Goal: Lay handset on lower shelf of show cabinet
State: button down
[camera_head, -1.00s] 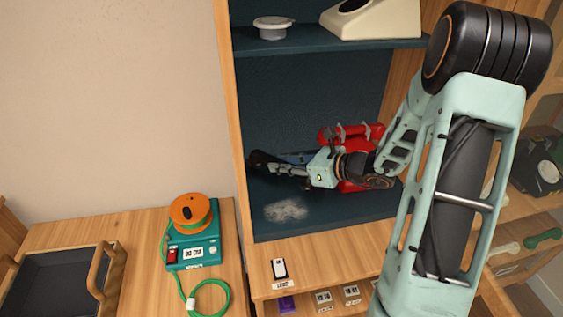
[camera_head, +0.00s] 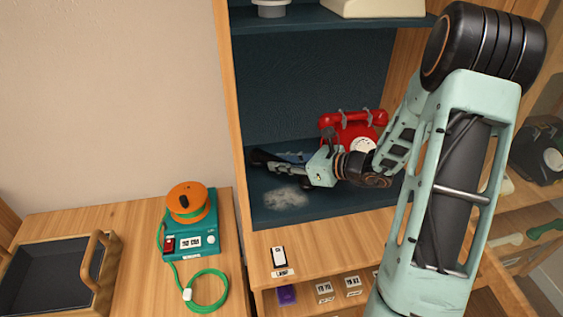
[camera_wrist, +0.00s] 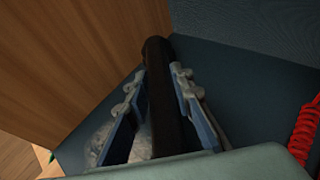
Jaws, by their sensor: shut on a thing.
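My gripper (camera_head: 282,167) is shut on a black handset (camera_head: 258,157) inside the show cabinet, low over the left part of the lower shelf (camera_head: 345,206). In the wrist view the handset (camera_wrist: 160,85) lies lengthwise between the two fingers (camera_wrist: 158,100), its far end near the wooden side wall. I cannot tell whether the handset touches the shelf. The near part of the handset is hidden by the fingers and palm.
A red dial phone (camera_head: 352,125) stands behind my wrist on the same shelf; its red coiled cord (camera_wrist: 304,135) shows in the wrist view. A grey dusty patch (camera_head: 285,198) lies on the shelf front. The upper shelf (camera_head: 300,22) is overhead. The cabinet's left wall (camera_head: 237,130) is close.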

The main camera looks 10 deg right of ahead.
jog(key=shift+f+b, duration=0.35)
jog(key=shift+f, duration=0.1)
jog(key=c, duration=1.6)
grip_release()
jog(key=shift+d, duration=0.1)
jog(key=v, duration=1.1)
jog(key=shift+s, duration=0.1)
jog(key=shift+s+d, duration=0.25)
jog(key=shift+d, duration=0.05)
jog(key=shift+s+a, duration=0.1)
